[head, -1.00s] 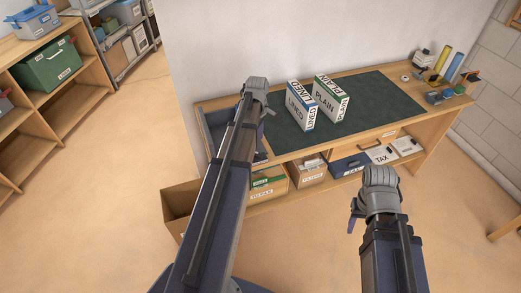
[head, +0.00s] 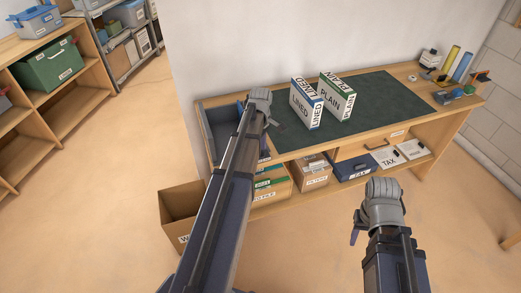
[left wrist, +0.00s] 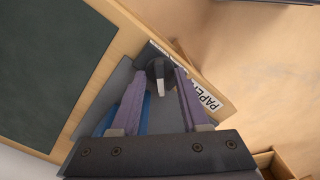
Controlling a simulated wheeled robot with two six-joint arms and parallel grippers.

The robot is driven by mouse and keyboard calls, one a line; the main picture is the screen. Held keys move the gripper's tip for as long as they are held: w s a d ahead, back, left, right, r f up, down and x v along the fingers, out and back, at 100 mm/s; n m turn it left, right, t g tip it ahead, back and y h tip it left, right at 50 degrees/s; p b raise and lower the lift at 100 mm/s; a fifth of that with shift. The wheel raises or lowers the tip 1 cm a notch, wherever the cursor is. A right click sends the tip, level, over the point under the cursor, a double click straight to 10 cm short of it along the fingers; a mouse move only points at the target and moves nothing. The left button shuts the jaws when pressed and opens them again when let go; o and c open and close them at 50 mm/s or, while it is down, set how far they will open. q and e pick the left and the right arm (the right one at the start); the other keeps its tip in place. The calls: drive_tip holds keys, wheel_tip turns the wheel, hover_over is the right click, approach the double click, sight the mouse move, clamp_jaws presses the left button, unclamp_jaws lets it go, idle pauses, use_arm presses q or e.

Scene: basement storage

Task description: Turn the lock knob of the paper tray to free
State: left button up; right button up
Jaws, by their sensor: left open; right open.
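The paper tray (head: 215,139) is a grey open tray at the left end of the bench, with something blue inside. In the left wrist view its grey floor (left wrist: 94,118) and a PAPER label (left wrist: 206,97) show. The lock knob (left wrist: 158,70) is round and black with a white pointer, by the tray's end near the label. My left gripper (left wrist: 160,80) is open, its purple fingers on either side of the knob; contact cannot be told. In the head view my left arm hides the knob. My right gripper (head: 357,224) is open and empty in front of the bench.
White LINED (head: 306,105) and PLAIN (head: 336,98) boxes stand on the dark mat (head: 395,100). Tape, rolls and small items crowd the bench's right end. An open carton (head: 180,211) stands on the floor.

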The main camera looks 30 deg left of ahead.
use_arm(q)
clamp_jaws()
idle(0.4)
drive_tip(key=shift+m, duration=0.3)
drive_tip(key=m, duration=0.3)
drive_tip(key=shift+m, duration=0.4)
drive_tip(key=m, duration=0.4)
drive_tip(key=shift+m, duration=0.3)
drive_tip(key=m, duration=0.8)
drive_tip(key=shift+m, duration=0.3)
